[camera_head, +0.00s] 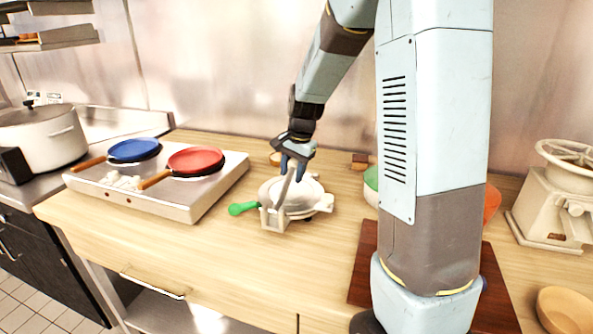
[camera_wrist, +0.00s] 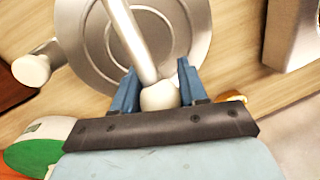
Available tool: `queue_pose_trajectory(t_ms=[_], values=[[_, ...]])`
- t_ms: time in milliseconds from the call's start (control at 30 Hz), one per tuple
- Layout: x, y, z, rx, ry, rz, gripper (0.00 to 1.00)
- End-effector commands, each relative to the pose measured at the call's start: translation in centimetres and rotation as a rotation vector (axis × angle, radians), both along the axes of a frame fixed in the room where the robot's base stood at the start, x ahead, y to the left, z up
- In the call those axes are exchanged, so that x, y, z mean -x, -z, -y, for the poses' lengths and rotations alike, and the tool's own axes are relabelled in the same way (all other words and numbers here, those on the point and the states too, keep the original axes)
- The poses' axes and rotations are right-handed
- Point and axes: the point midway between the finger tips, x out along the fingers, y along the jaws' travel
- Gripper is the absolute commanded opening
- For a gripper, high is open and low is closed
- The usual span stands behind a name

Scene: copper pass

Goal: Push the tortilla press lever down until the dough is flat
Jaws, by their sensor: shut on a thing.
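The tortilla press (camera_head: 313,190) is a pale metal press with a round plate, standing on the wooden counter. Its lever (camera_head: 283,190) rises at a tilt from the front bracket towards my gripper (camera_head: 294,160). In the wrist view the round plate (camera_wrist: 190,50) fills the upper middle, and the lever (camera_wrist: 130,40) crosses it. The blue fingers of my gripper (camera_wrist: 156,88) are shut on the lever's white end knob (camera_wrist: 160,98). No dough shows in either view; whether any lies under the plate is hidden.
A griddle (camera_head: 190,205) with a blue pan (camera_head: 133,150) and a red pan (camera_head: 195,160) stands further left. A pale machine (camera_head: 560,200) and a wooden bowl (camera_head: 565,310) are at the right. The counter in front is clear.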

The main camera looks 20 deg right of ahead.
Motion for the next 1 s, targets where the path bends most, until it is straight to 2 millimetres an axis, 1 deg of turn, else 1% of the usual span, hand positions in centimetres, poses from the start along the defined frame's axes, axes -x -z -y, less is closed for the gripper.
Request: queue_pose_trajectory(t_ms=[33, 233, 433, 667, 867, 900, 1000], values=[[0.06, 0.04, 0.06, 0.000, 0.001, -0.002, 0.19], [0.08, 0.05, 0.09, 0.000, 0.001, -0.002, 0.00], [0.13, 0.07, 0.08, 0.001, 0.001, -0.003, 0.00], [0.35, -0.56, -0.05, 0.026, 0.000, 0.030, 0.00], [0.39, -0.50, -0.06, 0.026, 0.000, 0.028, 0.00], [0.39, -0.49, -0.07, 0.026, 0.000, 0.028, 0.42], [0.37, -0.51, -0.08, 0.026, 0.000, 0.029, 0.52]])
